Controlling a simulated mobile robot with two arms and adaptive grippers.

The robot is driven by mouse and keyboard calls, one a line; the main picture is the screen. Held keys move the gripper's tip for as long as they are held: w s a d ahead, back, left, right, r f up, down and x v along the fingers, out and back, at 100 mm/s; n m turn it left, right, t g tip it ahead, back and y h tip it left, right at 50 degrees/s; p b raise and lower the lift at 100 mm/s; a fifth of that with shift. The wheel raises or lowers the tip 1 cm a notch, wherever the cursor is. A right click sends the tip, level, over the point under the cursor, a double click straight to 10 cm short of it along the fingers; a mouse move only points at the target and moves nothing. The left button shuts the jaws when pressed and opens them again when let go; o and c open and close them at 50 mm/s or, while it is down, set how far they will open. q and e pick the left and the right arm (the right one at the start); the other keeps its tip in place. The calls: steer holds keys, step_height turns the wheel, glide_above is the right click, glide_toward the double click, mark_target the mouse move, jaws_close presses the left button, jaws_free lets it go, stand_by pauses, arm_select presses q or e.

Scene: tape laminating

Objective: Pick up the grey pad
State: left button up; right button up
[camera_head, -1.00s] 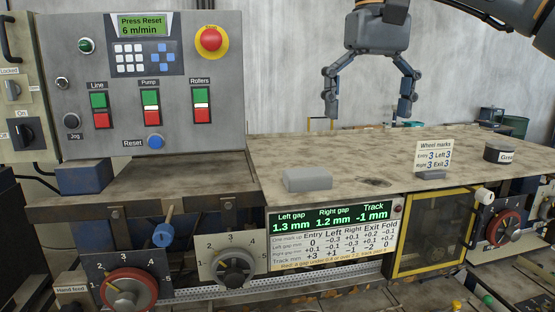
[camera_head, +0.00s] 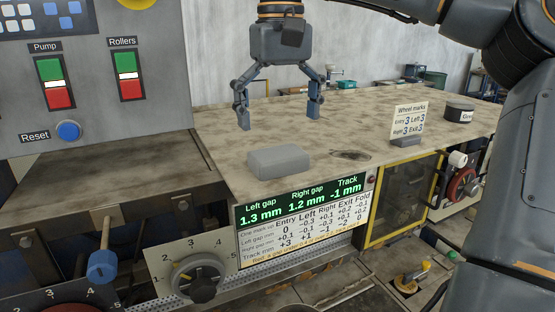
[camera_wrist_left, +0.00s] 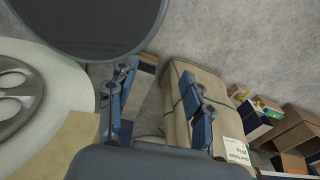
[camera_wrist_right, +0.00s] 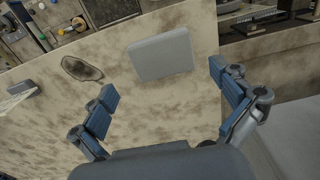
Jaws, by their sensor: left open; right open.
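The grey pad (camera_head: 275,162) lies flat near the front edge of the worn tabletop (camera_head: 230,140), behind the green gap display. It also shows in the right wrist view (camera_wrist_right: 160,55), ahead of and between the fingers. My right gripper (camera_head: 279,122) is open and empty, pointing down above the tabletop behind the pad, not touching it. In the right wrist view its two fingers (camera_wrist_right: 166,97) are spread wide. My left gripper (camera_wrist_left: 160,120) is out of the head view. In its wrist view it is open, with a wrapped package (camera_wrist_left: 180,95) behind the fingers.
A wheel marks card (camera_head: 408,122) stands on the table right of the pad. The control panel (camera_head: 95,75) rises at the left. A dark stain (camera_head: 350,155) marks the tabletop; bare surface surrounds the pad.

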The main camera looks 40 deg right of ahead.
mark_target(278, 153)
steer(key=shift+w+f, duration=0.1)
steer(key=shift+f, duration=0.35)
steer(key=shift+a+f+p, duration=0.15)
steer(key=shift+f+p, duration=0.2)
step_height(278, 153, down, 3)
steer(key=shift+f+p, duration=0.2)
steer(key=shift+p, duration=0.35)
steer(key=shift+w+f, duration=0.1)
steer(key=shift+f, duration=0.3)
arm_select(q)
steer(key=shift+w+r, duration=0.2)
steer(key=shift+r, duration=0.3)
steer(key=shift+w+r, duration=0.15)
steer(key=shift+r, duration=0.3)
steer(key=shift+w, duration=0.1)
arm_select(e)
steer(key=shift+c, duration=0.4)
steer(key=c, duration=0.7)
arm_select(q)
steer(key=shift+w, duration=0.4)
arm_select(e)
steer(key=shift+c, duration=0.8)
